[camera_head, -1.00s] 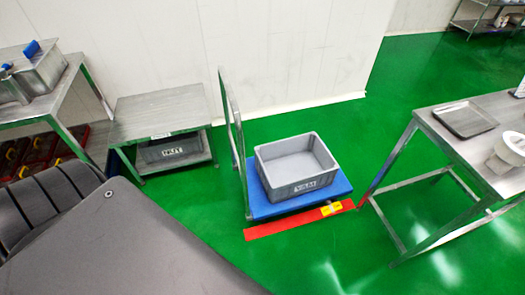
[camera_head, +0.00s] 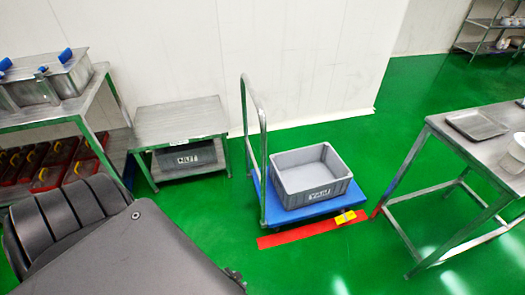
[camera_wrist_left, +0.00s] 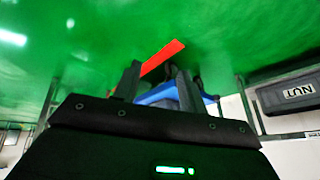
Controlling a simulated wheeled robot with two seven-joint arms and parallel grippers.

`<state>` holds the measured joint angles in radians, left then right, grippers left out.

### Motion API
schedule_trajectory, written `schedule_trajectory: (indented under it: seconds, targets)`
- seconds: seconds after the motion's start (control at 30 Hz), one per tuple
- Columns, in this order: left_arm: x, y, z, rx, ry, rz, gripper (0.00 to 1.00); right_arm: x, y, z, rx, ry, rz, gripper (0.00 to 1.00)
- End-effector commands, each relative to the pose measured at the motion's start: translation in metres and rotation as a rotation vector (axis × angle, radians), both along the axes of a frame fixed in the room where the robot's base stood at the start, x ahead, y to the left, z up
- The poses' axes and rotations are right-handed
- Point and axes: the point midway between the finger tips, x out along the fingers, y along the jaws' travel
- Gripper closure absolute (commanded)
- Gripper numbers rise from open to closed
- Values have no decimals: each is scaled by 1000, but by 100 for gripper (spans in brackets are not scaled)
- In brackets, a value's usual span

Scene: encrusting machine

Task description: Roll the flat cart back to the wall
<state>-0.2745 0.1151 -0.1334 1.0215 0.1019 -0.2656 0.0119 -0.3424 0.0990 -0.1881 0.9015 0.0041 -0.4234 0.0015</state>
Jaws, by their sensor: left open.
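The flat cart has a blue deck (camera_head: 320,208) and an upright metal handle (camera_head: 262,150) on its left side. It stands on the green floor in the middle of the head view, a short way from the white wall. A grey crate marked YAM (camera_head: 312,180) sits on the deck. In the left wrist view, which looks upside down, part of the blue deck (camera_wrist_left: 160,95) shows between and behind the fingers of my left gripper (camera_wrist_left: 157,82). That gripper is open and looks empty, apart from the cart. My right gripper is in neither view.
A red floor strip (camera_head: 290,237) lies along the cart's front edge. A low metal table (camera_head: 180,118) with a NUT crate (camera_head: 187,157) stands left of the cart. A work table (camera_head: 470,150) stands to the right. Floor between cart and wall is clear.

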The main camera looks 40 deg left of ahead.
Motion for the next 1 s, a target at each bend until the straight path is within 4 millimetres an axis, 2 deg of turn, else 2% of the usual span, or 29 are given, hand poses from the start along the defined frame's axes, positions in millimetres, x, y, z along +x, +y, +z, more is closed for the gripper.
schedule_trajectory:
  seconds: [0.03,0.07,0.1,0.17,0.2,0.27,0.3,0.33,0.4,0.5,0.6,0.7,0.87,1.0]
  targets:
    - [56,11,20,12,-131,34,58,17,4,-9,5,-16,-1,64]
    - [84,18,39,19,-202,56,58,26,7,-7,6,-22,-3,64]
    - [118,28,69,28,-298,85,58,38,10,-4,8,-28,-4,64]
    - [160,43,117,37,-440,130,58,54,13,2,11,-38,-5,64]
    - [183,52,151,42,-531,158,58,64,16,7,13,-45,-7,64]
    - [207,64,202,46,-657,198,58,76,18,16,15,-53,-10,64]
    - [218,72,235,46,-734,222,58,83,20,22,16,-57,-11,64]
    - [224,77,257,47,-787,239,58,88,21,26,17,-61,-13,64]
    - [231,87,305,44,-897,270,58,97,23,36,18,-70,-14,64]
    - [232,96,356,40,-1010,304,58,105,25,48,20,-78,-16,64]
    - [229,101,385,36,-1076,323,58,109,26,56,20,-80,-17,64]
    - [227,103,398,33,-1103,330,58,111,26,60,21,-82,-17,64]
    - [230,105,400,33,-1107,331,58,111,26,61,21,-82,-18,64]
    - [245,110,400,35,-1107,331,58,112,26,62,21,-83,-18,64]
